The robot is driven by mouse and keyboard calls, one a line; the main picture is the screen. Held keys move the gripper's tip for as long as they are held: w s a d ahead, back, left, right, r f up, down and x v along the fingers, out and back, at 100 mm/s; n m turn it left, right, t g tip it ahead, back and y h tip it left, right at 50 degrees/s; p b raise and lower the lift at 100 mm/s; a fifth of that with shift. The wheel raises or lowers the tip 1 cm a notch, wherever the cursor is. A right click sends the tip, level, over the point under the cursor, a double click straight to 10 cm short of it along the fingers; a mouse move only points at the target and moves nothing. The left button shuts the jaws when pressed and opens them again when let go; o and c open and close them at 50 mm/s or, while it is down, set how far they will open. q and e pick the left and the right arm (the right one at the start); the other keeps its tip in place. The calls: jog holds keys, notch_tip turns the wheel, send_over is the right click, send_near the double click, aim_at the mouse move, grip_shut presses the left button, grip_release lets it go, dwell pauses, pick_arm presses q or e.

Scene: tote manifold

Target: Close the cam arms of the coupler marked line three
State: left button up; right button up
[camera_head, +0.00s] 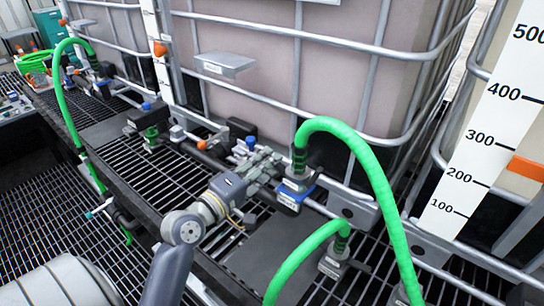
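My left gripper (268,166) reaches in from the lower left, its fingers pointing right at the manifold pipe. The fingers are small and overlap grey fittings, so I cannot tell whether they are open or shut. Just right of them is a grey coupler (298,183) under the end of a green hose (345,133), with a blue-edged tag (289,201) in front. A second grey coupler (333,262) sits lower right, on another green hose (300,258). The tag writing is too small to read, so I cannot tell which is line three. Cam arms are not clear. My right gripper is out of view.
A large caged tote (270,60) stands behind the pipe. A white level scale (490,130) with an orange marker rises at right. Another green hose (66,105) hangs at left. Black grating (110,255) covers the floor.

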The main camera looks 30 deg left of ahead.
pick_arm(q)
jog(key=shift+w+d, duration=0.1)
jog(key=shift+w, duration=1.1)
jog(key=shift+c, duration=0.5)
grip_shut()
